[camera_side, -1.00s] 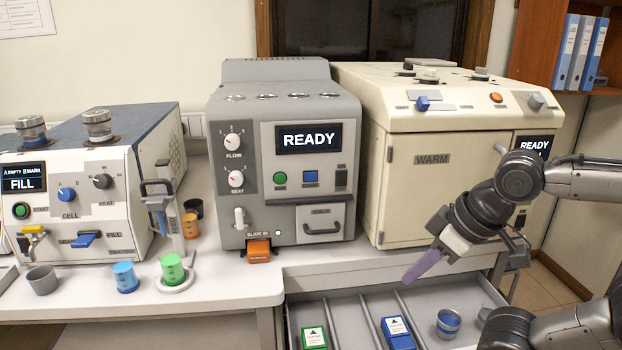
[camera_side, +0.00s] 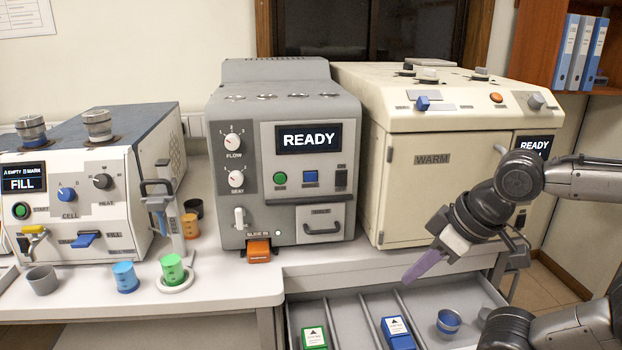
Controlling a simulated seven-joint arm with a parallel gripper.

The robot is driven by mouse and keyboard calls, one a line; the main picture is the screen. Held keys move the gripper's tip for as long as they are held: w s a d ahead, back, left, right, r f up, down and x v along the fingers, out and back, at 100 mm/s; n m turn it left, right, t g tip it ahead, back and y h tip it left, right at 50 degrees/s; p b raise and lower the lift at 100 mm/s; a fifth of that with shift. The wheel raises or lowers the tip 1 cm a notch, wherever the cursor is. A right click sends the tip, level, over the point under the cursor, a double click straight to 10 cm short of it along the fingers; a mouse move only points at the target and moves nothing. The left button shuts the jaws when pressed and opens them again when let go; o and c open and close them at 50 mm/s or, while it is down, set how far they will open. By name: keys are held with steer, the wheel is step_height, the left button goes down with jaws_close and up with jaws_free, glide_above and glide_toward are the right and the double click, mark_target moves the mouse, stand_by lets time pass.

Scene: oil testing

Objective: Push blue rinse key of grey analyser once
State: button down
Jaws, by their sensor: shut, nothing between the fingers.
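The grey analyser (camera_side: 283,110) stands in the middle of the bench, its screen (camera_side: 308,138) reading READY. Its blue key (camera_side: 311,177) sits below the screen, between a green key (camera_side: 280,178) and a dark switch (camera_side: 341,178). My gripper (camera_side: 412,278) is at the right, in front of the cream cabinet and above the open drawer, its purple fingers pointing down and left. It is shut and empty, well apart from the blue key, to the right of it and lower in the picture.
A cream WARM cabinet (camera_side: 432,188) stands right of the analyser. The open drawer (camera_side: 357,310) holds green and blue boxes and a blue-banded cup. An orange piece (camera_side: 259,251) juts from the analyser's lower front. A white FILL machine (camera_side: 75,200) and small cups stand left.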

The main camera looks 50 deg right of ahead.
mark_target(311, 177)
steer(key=w+d+r+n+t, duration=0.1)
steer(key=w+r+n+t, duration=0.4)
steer(key=w, duration=0.5)
steer(key=w+d+r+n+t, duration=0.1)
steer(key=w+r+n+t, duration=0.4)
steer(key=w, duration=0.4)
steer(key=w+d+f+t, duration=0.1)
steer(key=d+f, duration=0.3)
steer(key=f, duration=0.4)
steer(key=shift+w+t, duration=0.3)
steer(key=shift+w, duration=0.5)
steer(key=w+d, duration=0.6)
steer(key=shift+w, duration=0.15)
steer(key=shift+w+d+r, duration=0.1)
steer(key=shift+d, duration=0.05)
stand_by(0.9)
